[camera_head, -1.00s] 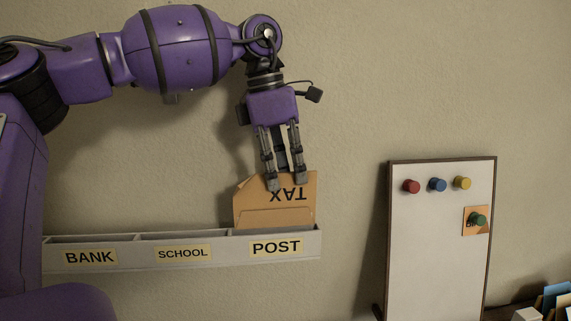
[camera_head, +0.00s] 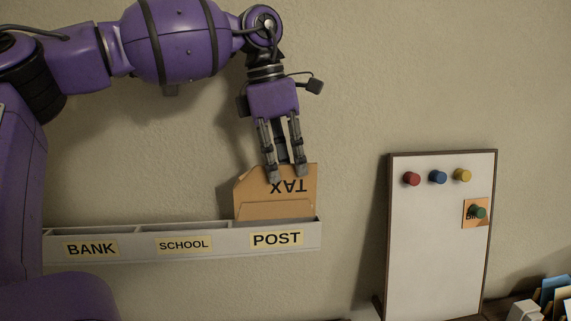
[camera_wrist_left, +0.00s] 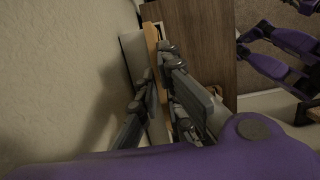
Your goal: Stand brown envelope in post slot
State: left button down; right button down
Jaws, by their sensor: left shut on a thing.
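The brown envelope (camera_head: 262,192) carries the word TAX upside down and stands upright at the POST compartment of the wall rack (camera_head: 215,248). Its lower edge is hidden behind the front wall with the POST label (camera_head: 276,239). My left gripper (camera_head: 287,174) points down and is shut on the envelope's upper edge. In the left wrist view, my left gripper (camera_wrist_left: 158,82) has the thin edge of the brown envelope (camera_wrist_left: 151,36) between its fingers. I cannot tell whether the envelope touches the slot's bottom. My right gripper is not in view in the head camera.
The BANK (camera_head: 91,249) and SCHOOL (camera_head: 184,244) compartments lie to the left and look empty. A whiteboard (camera_head: 430,250) with red, blue and yellow magnets and a pinned card (camera_head: 469,207) stands to the right. Bare wall lies between rack and board.

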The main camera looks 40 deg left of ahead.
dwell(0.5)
pick_arm(q)
jog(key=shift+f+b, duration=0.3)
jog(key=shift+f, duration=2.95)
jog(key=c, duration=1.8)
grip_release()
jog(key=r, duration=0.4)
jog(key=s+a+r, duration=0.1)
jog(key=r, duration=0.6)
jog(key=shift+s+a+r, duration=0.3)
jog(key=shift+s+r, duration=0.1)
